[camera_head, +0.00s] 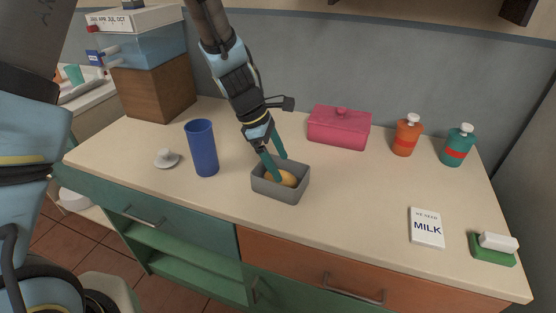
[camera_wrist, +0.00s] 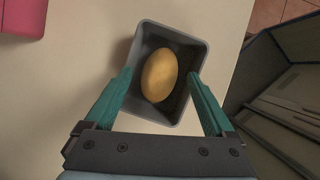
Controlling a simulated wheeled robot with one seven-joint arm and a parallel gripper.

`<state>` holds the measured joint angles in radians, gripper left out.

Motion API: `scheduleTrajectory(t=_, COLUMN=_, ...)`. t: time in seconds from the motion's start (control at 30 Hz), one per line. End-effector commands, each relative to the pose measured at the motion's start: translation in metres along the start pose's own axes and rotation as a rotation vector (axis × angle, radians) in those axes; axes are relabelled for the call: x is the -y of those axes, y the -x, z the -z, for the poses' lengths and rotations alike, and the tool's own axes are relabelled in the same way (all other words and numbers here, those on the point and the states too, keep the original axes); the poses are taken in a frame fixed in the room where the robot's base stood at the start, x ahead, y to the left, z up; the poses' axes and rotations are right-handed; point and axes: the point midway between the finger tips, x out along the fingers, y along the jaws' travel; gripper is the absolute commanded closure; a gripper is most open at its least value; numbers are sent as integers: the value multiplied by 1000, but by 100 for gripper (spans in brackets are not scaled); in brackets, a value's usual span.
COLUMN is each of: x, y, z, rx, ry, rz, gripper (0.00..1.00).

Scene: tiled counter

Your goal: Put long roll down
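The long roll (camera_head: 288,179), a tan oval, lies inside a small grey box (camera_head: 296,193) on the counter. In the wrist view the roll (camera_wrist: 159,75) rests slightly tilted on the floor of the grey box (camera_wrist: 190,43), with clear space on both sides of it. My gripper (camera_head: 277,168) is over the box in the head view. In the wrist view its two teal fingers (camera_wrist: 160,84) are spread wide, apart from the roll, near the left and right walls of the box. Nothing is between the fingertips in their grip.
A blue cup (camera_head: 202,149) and a white lidded item (camera_head: 166,158) stand to the left. A pink box (camera_head: 338,127) is behind. Two bottles (camera_head: 407,135), a milk note (camera_head: 426,228) and a sponge (camera_head: 492,250) are to the right.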

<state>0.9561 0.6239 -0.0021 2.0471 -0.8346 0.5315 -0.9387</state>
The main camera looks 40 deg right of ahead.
Motion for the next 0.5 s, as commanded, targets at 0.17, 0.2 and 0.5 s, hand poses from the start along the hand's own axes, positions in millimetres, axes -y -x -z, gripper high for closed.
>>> scheduleTrajectory(t=0.17, x=0, y=0, z=0, rx=0, ry=0, rz=0, gripper=0)
scheduleTrajectory(t=0.2, x=0, y=0, z=0, rx=0, ry=0, rz=0, gripper=0)
scheduleTrajectory(t=0.5, x=-1, y=17, z=-8, rx=1, ry=-2, rz=-1, gripper=0)
